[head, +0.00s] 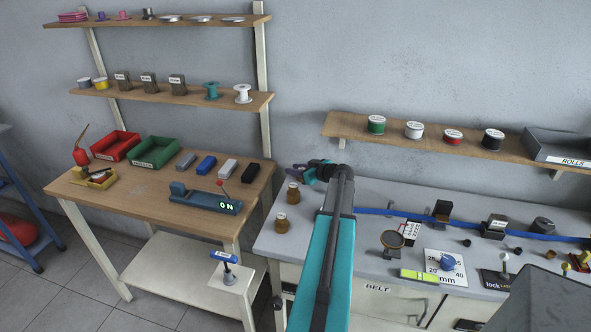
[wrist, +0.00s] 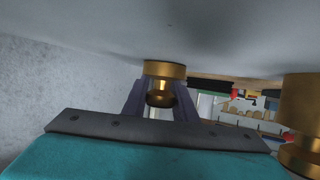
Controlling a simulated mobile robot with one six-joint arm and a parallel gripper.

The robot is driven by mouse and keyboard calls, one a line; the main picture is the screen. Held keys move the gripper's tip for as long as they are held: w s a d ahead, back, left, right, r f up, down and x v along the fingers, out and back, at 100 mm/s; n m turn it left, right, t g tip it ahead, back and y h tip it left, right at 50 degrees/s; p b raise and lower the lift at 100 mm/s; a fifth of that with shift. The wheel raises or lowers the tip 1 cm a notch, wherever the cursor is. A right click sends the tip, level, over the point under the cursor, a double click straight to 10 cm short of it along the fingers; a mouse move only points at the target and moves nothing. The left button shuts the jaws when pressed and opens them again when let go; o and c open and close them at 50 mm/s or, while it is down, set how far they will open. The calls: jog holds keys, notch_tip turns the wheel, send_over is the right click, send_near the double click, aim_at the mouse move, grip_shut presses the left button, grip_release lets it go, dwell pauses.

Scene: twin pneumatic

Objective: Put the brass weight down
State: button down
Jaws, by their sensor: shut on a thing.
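A brass weight (wrist: 164,69) with a round base and a narrower knob is between the fingers of my gripper (wrist: 160,101) in the wrist view, gripped at the knob. Its base is at the pale grey surface filling the top of that view; I cannot tell whether they touch. A second brass weight (wrist: 306,108) is close by at the right edge, cut off. In the head view my gripper (head: 305,172) is at the bench's back left end. Two brass weights (head: 293,195) (head: 283,222) show there; I cannot tell for sure whether either is the held one.
A shelf with spools (head: 376,124) hangs above. A wooden table (head: 135,190) with bins stands left, across a gap.

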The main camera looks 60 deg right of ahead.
jog(key=shift+f, duration=0.1)
jog(key=c, duration=1.4)
grip_release()
jog(key=shift+c, duration=0.2)
jog(key=shift+r, duration=0.2)
jog(key=b+v, duration=0.3)
jog(key=v, duration=0.9)
jog(key=shift+f+b, duration=0.1)
jog(key=shift+b, duration=0.25)
